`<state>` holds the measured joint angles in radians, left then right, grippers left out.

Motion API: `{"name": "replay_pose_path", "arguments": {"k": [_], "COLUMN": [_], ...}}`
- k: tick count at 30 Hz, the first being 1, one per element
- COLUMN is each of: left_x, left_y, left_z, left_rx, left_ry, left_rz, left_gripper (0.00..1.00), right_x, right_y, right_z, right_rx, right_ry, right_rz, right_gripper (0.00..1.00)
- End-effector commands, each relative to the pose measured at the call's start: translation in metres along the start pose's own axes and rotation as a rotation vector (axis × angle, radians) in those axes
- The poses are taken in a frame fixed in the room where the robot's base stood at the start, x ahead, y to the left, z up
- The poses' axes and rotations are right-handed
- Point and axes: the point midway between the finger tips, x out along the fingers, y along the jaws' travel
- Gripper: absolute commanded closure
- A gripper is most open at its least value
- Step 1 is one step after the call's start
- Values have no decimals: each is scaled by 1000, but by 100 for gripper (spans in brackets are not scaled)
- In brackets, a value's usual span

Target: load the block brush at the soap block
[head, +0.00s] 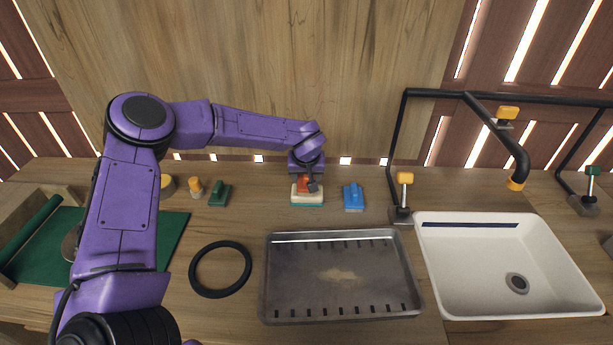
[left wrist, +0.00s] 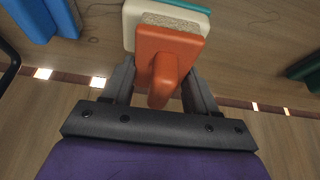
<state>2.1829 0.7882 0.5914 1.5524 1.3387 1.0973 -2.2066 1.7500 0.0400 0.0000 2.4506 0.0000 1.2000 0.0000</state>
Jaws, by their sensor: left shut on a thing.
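The block brush (left wrist: 170,47) is orange with a raised grip. My left gripper (left wrist: 157,85) is shut on that grip. In the head view the orange brush (head: 304,184) is partly hidden by my gripper (head: 311,186). The soap block (head: 307,197) is cream and sits on a teal base on the counter. The brush is over the soap block, and a speckled tan strip shows beside the brush in the left wrist view. I cannot tell whether the bristles touch the soap. My right gripper is not in view.
A blue brush (head: 353,197) stands just right of the soap block and a green brush (head: 220,195) to its left. In front lie a metal tray (head: 340,312) with a tan patch and a black ring (head: 221,293). A white sink (head: 460,285) is at right.

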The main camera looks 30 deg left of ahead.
Motion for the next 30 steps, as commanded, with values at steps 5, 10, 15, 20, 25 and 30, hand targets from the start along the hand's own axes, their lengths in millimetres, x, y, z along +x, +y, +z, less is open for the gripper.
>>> {"name": "replay_pose_path", "arguments": {"k": [5,10,15,20,25,30], "left_x": [0,0,1,3,5,7], "left_y": [0,0,0,0,0,0], "left_z": [0,0,1,2,2,3], "left_rx": [0,0,0,0,0,0], "left_ry": [0,0,0,0,0,0], "left_rz": [0,0,0,0,0,-1], "left_gripper": [66,66,66,66,66,66], "right_x": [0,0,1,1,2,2], "right_y": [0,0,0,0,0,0], "right_z": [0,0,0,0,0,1], "right_rx": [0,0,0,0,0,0], "right_ry": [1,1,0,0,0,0], "right_rz": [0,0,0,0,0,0], "right_gripper": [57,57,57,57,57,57]}}
